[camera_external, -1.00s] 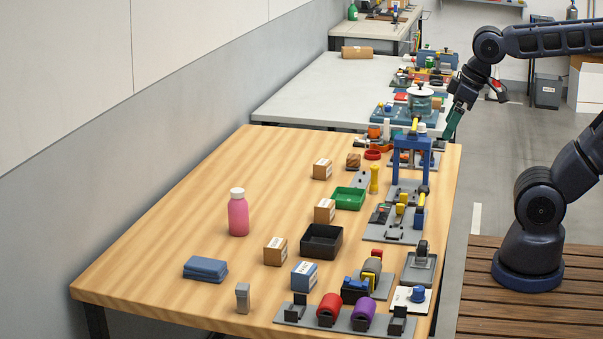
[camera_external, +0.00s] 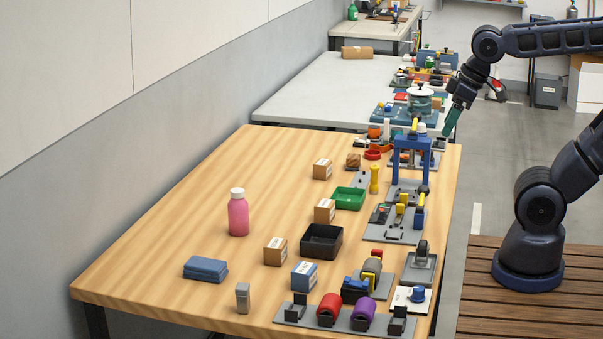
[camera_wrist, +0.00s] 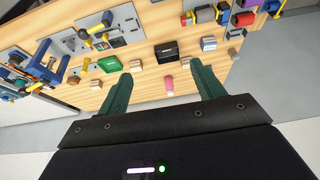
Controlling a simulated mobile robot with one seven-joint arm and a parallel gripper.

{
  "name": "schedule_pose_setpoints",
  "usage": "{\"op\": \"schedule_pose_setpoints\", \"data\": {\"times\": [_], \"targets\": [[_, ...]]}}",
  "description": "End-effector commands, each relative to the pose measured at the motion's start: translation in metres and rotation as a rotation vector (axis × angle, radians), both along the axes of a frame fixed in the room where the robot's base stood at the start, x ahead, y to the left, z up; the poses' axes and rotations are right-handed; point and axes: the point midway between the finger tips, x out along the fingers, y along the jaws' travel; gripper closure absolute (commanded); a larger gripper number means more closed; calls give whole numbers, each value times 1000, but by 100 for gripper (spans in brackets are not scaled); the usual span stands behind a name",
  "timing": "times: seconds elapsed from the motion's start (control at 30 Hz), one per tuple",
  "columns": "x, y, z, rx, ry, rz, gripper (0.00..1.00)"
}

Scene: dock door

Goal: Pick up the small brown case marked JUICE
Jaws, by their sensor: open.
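Three small brown cases with white labels stand on the wooden table in the external view: a far one (camera_external: 322,170), a middle one (camera_external: 325,211) and a near one (camera_external: 275,252). Their print is too small to read, so I cannot tell which says JUICE. The middle case (camera_wrist: 135,65) and the near case (camera_wrist: 184,61) also show in the wrist view, beyond my fingertips. My gripper (camera_external: 450,123) is high over the table's far right corner, well away from the cases. In the wrist view my gripper (camera_wrist: 161,69) has its green fingers apart with nothing held between them.
A green tray (camera_external: 363,198), a black tray (camera_external: 306,245), a pink bottle (camera_external: 238,215), a blue case (camera_external: 304,276) and a folded blue cloth (camera_external: 205,269) share the table. A blue frame (camera_external: 412,146) and several fixtures line its right side.

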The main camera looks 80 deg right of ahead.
Motion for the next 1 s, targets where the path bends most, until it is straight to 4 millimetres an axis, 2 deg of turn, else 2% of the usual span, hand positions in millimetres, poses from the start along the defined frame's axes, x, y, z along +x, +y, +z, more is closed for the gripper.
{"op": "schedule_pose_setpoints", "data": {"times": [0.17, 0.53, 0.77, 1.0], "targets": [[26, -11, 7, 34, 19, -77, 33], [117, -58, 16, 127, 68, -365, 33], [173, -96, 8, 163, 94, -550, 33], [229, -142, -11, 183, 115, -746, 33]]}}
